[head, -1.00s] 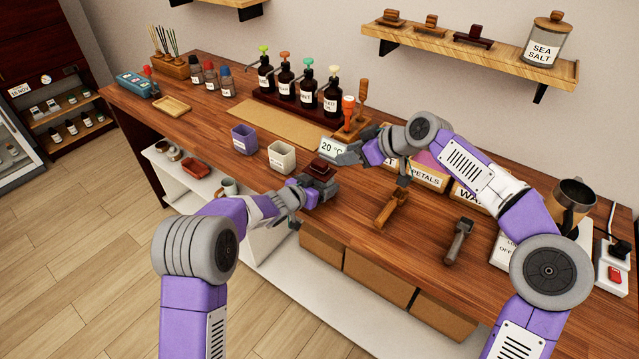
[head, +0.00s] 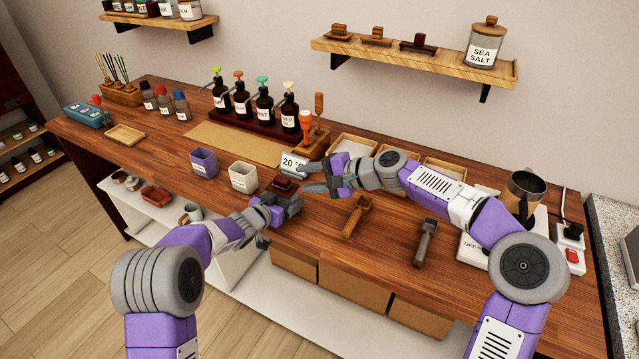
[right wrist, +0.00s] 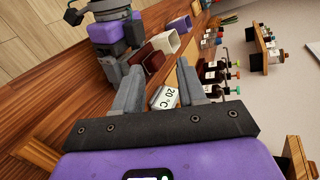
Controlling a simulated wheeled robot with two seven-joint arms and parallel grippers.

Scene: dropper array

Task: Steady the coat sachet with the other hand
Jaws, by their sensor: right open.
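A dark red, flat-topped piece (head: 284,186), which may be the coat sachet, is at my left gripper (head: 286,206), over the front of the wooden counter. I cannot tell whether the left jaws are shut on it. My right gripper (head: 313,178) is open and empty, just right of the red piece and apart from it. In the right wrist view the red piece (right wrist: 153,62) shows beyond and between the open fingers (right wrist: 160,75), with the left gripper (right wrist: 112,45) beside it.
A purple cup (head: 204,163) and a white cup (head: 243,177) stand to the left. A "20 °C" display (head: 293,162) stands close behind the grippers. Pump bottles (head: 264,105) line the back. A wooden tool (head: 355,216) and a grey one (head: 425,242) lie to the right.

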